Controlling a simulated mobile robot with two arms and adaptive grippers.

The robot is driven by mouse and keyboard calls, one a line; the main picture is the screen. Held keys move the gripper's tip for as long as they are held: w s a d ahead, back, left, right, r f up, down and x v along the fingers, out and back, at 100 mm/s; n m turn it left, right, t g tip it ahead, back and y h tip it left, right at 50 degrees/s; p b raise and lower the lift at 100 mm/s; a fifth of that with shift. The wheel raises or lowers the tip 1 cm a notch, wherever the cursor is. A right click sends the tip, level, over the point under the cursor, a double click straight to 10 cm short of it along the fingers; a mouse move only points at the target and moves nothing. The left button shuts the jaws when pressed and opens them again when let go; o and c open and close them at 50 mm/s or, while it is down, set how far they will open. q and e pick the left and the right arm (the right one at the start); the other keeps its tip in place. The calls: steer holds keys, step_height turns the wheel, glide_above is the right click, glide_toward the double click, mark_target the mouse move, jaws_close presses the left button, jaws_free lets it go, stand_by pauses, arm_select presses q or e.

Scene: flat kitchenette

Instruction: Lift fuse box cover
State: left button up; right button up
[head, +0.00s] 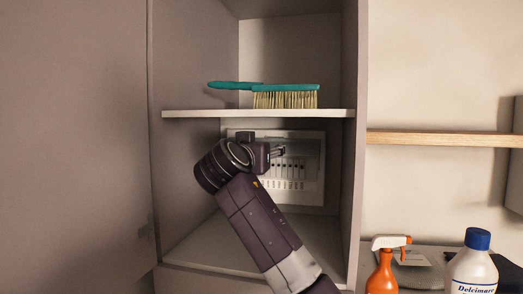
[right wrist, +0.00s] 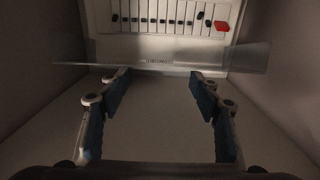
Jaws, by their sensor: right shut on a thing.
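The white fuse box (head: 313,192) is on the back wall of the lower cabinet compartment. Its row of switches also shows in the right wrist view (right wrist: 170,14), with one red switch at the right end. The see-through cover (right wrist: 242,57) stands out from the box towards me, tilted, its edge running across the right wrist view. My arm hides the left part of the box. My left gripper is not in view.
A shelf (head: 200,114) just above my gripper holds a green brush (head: 290,88). Cabinet walls stand close on both sides; the compartment floor (head: 205,245) is clear. Outside at right are an orange spray bottle (head: 382,275), a white bottle (head: 470,270) and a wooden shelf (head: 440,138).

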steer(key=shift+r, duration=0.2)
steer(key=o, duration=1.7)
steer(key=shift+w+d+f, duration=0.1)
steer(key=shift+w+f, duration=0.15)
steer(key=shift+f, duration=0.05)
steer(key=v, duration=1.2)
